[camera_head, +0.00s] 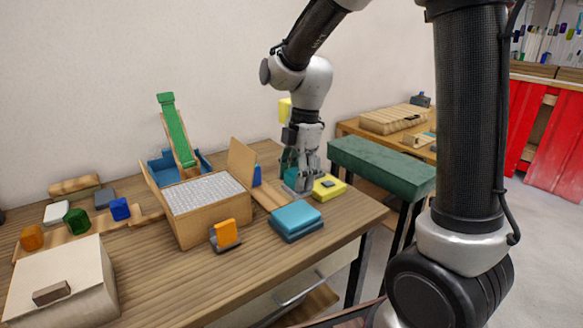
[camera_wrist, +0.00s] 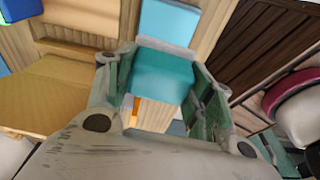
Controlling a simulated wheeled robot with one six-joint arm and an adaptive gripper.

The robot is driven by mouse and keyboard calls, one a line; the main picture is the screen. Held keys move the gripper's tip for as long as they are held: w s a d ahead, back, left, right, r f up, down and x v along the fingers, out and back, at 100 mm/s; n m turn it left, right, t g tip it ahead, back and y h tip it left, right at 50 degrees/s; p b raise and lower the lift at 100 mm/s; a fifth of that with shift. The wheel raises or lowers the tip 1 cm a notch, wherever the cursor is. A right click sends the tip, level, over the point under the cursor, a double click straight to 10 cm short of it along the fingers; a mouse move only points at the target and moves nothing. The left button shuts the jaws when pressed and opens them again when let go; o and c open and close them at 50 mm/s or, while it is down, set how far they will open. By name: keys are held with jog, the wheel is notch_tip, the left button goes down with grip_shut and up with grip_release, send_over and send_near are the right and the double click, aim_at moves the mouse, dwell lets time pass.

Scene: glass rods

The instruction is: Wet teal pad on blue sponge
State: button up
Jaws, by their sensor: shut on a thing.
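My gripper (camera_head: 302,182) is shut on a teal pad (camera_wrist: 162,75), which sits between the two fingers in the wrist view. A pale grey strip runs along the pad's far edge. In the head view the fingers partly hide the pad, and it is near the table's right side; I cannot tell whether it touches anything below. The blue sponge (camera_head: 296,216) lies on the table in front of my gripper, apart from it, with a darker blue layer under its lighter top. A light blue surface (camera_wrist: 168,20), probably the sponge, shows beyond the pad in the wrist view.
A yellow block (camera_head: 328,188) with a dark piece on top is just right of my gripper. A wooden box (camera_head: 204,230) with glass rods and an orange block (camera_head: 224,233) stand to the left. A green bench (camera_head: 384,164) stands beyond the table's right edge.

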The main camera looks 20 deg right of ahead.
send_over(296, 212)
jog(key=shift+f, duration=2.9)
jog(key=shift+f, duration=0.95)
jog(key=shift+r, duration=3.5)
jog(key=shift+s, duration=0.1)
